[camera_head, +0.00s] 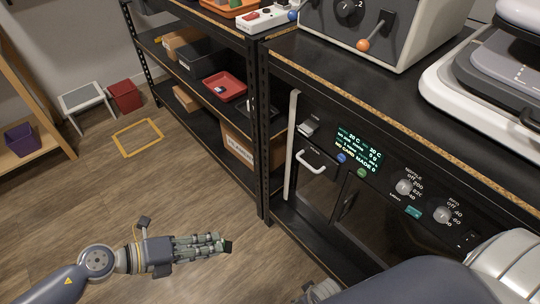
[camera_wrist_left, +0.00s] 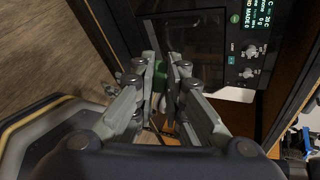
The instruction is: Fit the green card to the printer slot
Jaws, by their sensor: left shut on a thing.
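My left gripper (camera_head: 222,246) is shut on a small dark and green piece at its fingertips, over the floor left of the printer. In the left wrist view, the green card (camera_wrist_left: 160,76) shows between the fingertips (camera_wrist_left: 162,72), mostly hidden by them. The printer's black front (camera_head: 385,170) has a lit display, knobs, coloured buttons and a handle. A small teal patch (camera_head: 413,212) sits low on it; I cannot tell whether it is the slot. The card is apart from the printer in the head view. My right arm crosses the lower right; its fingers are not clear.
A black shelf rack (camera_head: 200,85) with trays and boxes stands behind to the left. A red tray (camera_head: 226,86) lies on it. A yellow square (camera_head: 138,138) marks the floor. A red bin (camera_head: 125,96) stands at the wall. Wood floor around the left hand is clear.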

